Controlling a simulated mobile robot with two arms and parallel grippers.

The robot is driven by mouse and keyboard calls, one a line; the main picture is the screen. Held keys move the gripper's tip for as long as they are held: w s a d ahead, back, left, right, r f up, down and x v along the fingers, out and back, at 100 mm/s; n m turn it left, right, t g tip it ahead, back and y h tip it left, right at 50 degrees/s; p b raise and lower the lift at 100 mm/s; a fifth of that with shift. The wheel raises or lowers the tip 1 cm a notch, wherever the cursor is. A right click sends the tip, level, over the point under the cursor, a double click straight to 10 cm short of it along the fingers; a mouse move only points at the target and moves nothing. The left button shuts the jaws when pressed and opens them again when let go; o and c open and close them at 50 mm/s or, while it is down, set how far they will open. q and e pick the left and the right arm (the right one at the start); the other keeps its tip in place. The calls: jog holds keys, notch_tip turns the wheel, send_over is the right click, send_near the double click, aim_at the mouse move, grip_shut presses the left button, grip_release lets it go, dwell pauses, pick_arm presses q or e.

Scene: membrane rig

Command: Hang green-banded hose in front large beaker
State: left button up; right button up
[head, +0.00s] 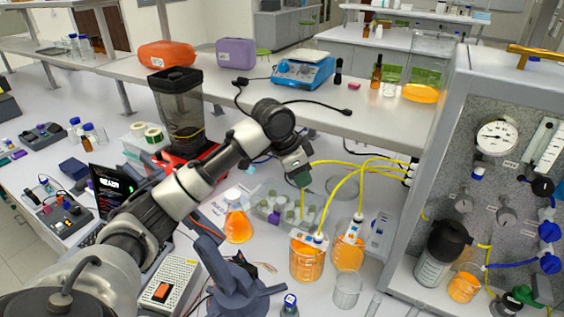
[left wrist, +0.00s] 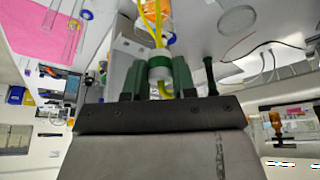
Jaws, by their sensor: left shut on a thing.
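My left gripper (head: 300,180) points down above the beakers and is shut on a green-banded hose, near its white fitting. In the left wrist view, the fitting with its green band (left wrist: 160,66) sits between the green fingers, with yellow tube above and below it. The front large beaker (head: 307,262) holds orange liquid and stands below the gripper. Another beaker with orange liquid (head: 347,256) stands just behind it to the right. Yellow hoses (head: 340,190) run from the rig; lower ones reach white holders at the beaker rims. My right gripper is out of view.
The rig panel (head: 510,180) with a gauge stands at the right. An empty small beaker (head: 347,289) is in front of the filled ones. An orange flask (head: 238,227) and a tube rack (head: 272,210) stand left. A blue stand (head: 235,277) is near the front.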

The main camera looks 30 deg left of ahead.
pick_arm(q)
jog(key=shift+w+f, duration=0.1)
jog(key=shift+f, duration=1.55)
notch_tip(320, 180, down, 2)
jog(key=shift+f, duration=0.15)
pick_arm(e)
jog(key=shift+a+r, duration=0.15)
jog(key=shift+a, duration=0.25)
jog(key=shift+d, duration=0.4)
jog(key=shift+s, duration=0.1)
